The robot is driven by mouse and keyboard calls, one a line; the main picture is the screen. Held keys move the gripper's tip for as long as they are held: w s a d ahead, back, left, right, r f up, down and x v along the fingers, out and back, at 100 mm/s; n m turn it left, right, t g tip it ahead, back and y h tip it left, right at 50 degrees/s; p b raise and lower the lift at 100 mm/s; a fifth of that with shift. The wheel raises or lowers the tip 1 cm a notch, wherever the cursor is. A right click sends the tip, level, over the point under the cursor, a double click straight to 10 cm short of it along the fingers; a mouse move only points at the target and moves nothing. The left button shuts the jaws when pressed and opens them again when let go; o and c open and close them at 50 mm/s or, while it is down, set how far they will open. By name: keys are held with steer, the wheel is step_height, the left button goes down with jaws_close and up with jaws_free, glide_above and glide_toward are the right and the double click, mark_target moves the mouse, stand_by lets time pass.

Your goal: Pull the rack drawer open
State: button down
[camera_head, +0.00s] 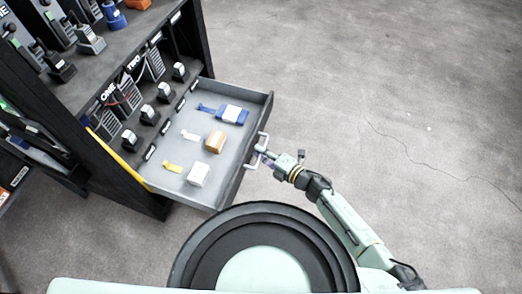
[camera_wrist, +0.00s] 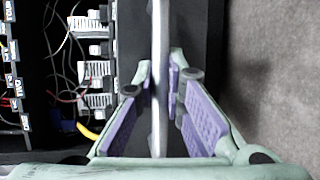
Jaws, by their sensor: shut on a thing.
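The rack drawer (camera_head: 218,163) stands pulled out from the dark rack (camera_head: 150,195) in the head view. Inside it lie a blue item, an orange box, a white box and small tags. Its metal bar handle (camera_head: 262,139) is on the front face at the right. My gripper (camera_head: 265,154) is at this handle, reached from the lower right. In the wrist view the handle bar (camera_wrist: 160,70) runs between the purple finger pads of my gripper (camera_wrist: 160,105). The pads sit on either side of the bar; their contact with it is partly hidden.
Rack shelves hold several dark devices (camera_head: 90,40), with labelled units and cables below. A yellow cable (camera_head: 112,155) runs along the rack beside the drawer. My round base is close below the drawer. Grey carpet (camera_head: 400,90) on the right is open floor.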

steer(key=shift+s+d, duration=0.15)
steer(key=shift+d, duration=0.45)
steer(key=c, duration=1.7)
jaws_free()
steer(key=shift+o, duration=0.2)
steer(key=v, duration=1.2)
